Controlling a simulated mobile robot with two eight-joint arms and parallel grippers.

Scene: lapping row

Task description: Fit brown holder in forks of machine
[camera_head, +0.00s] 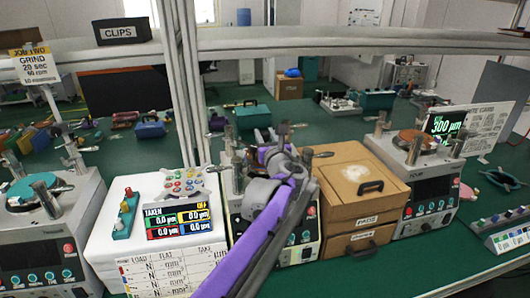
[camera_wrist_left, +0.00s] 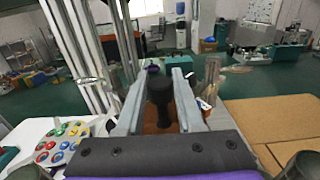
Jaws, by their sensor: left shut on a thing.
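My left gripper (camera_head: 280,142) reaches in from the bottom middle, over the middle machine (camera_head: 307,228), and hides much of its top. In the left wrist view, the fingers of my left gripper (camera_wrist_left: 158,92) close on the black upright grip of the brown holder (camera_wrist_left: 150,128). Only a little brown shows beneath the grip; the arm hides the holder in the head view. A metal post (camera_wrist_left: 211,78) stands just right of the fingers. I cannot tell whether the holder sits in the forks or is above the plate. My right gripper is not in view.
A white box (camera_head: 155,225) with coloured buttons and a display stands left of the machine. A brown drawer box (camera_head: 345,185) stands close on its right. Other machines stand at far left (camera_head: 50,225) and right (camera_head: 425,185). Frame uprights (camera_head: 183,90) rise behind.

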